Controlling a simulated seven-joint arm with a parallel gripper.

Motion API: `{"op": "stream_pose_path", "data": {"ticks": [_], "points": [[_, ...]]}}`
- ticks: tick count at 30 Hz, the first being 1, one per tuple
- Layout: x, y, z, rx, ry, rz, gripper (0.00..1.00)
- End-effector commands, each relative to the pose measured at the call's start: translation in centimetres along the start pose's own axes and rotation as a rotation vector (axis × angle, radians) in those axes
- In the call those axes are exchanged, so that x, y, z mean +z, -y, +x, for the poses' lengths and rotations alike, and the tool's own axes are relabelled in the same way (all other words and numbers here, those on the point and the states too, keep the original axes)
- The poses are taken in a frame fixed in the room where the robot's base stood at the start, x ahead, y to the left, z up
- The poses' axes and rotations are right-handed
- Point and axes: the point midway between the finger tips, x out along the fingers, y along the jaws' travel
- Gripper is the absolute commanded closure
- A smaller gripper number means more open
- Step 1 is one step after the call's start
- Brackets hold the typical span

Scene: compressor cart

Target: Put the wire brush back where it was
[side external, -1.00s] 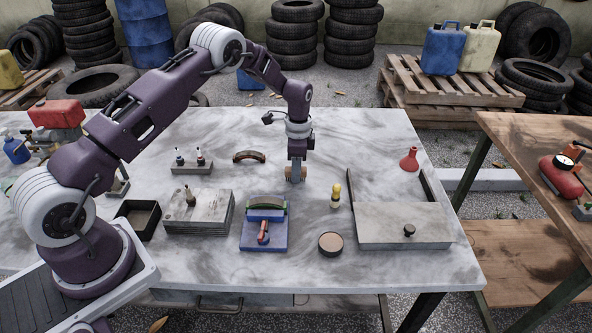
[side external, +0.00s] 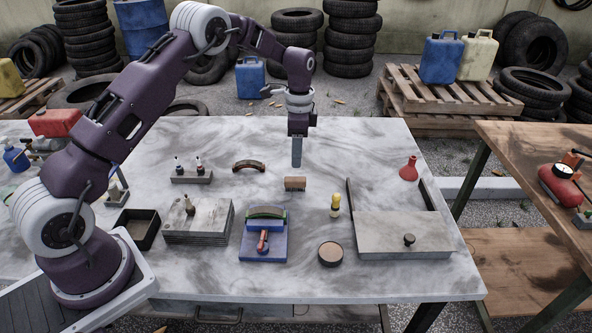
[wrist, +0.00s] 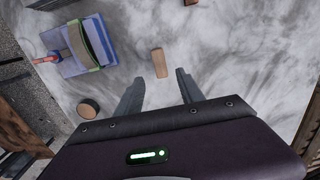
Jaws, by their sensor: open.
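A small brown wooden block-like piece (side external: 295,183), which I take to be the wire brush, lies on the marbled grey table. Its bristles cannot be made out. In the wrist view the brown piece (wrist: 159,62) lies just beyond and between my fingertips in the picture. My gripper (side external: 296,165) points down above it, empty and apart from it. In the wrist view my gripper (wrist: 156,76) shows two separated grey fingers with nothing between them.
Nearby are a curved brown shoe (side external: 249,166), a blue fixture with a red handle (side external: 263,243), a yellow-topped bottle (side external: 335,206), a round tin (side external: 330,254), a grey lidded box (side external: 400,237) and a red funnel (side external: 409,168).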

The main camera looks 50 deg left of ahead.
Motion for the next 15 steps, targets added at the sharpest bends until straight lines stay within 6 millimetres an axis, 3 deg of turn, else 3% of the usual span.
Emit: {"op": "stream_pose_path", "data": {"ticks": [3, 11, 14, 15], "points": [[0.0, 0.0, -1.7, -0.001, 0.0, 0.0, 0.55], [0.0, -0.2, -3.0, -0.004, -0.005, -0.009, 0.55], [0.3, -1.8, -7.4, -0.034, -0.037, -0.069, 0.55], [0.7, -3.1, -10.0, -0.051, -0.059, -0.111, 0.55]]}}
